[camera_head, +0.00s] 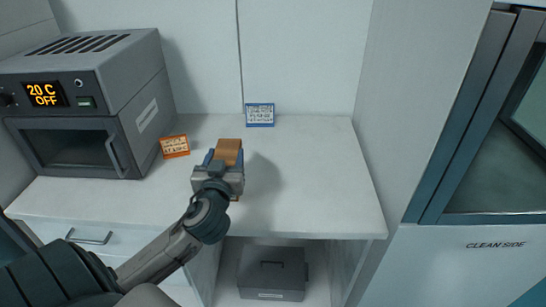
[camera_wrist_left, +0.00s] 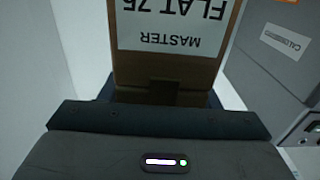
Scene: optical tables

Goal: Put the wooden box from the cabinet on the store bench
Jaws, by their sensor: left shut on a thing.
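The wooden box (camera_head: 229,148) is brown and small, and my left gripper (camera_head: 221,164) is shut on it above the white bench top (camera_head: 318,180). In the left wrist view the box (camera_wrist_left: 165,70) fills the upper middle, with a white label that reads "MASTER FLAT 75" upside down. The dark gripper body (camera_wrist_left: 160,118) lies across the bottom of that view. A shadow falls on the bench to the right of the gripper. I cannot tell whether the box touches the bench. My right gripper is not in view.
A grey oven (camera_head: 90,100) reading "20 C OFF" stands at the left of the bench. An orange card (camera_head: 175,146) and a blue card (camera_head: 260,115) stand near the back. A grey case (camera_head: 272,272) sits below. The bench's right half is clear; a glass-doored cabinet (camera_head: 480,130) is at right.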

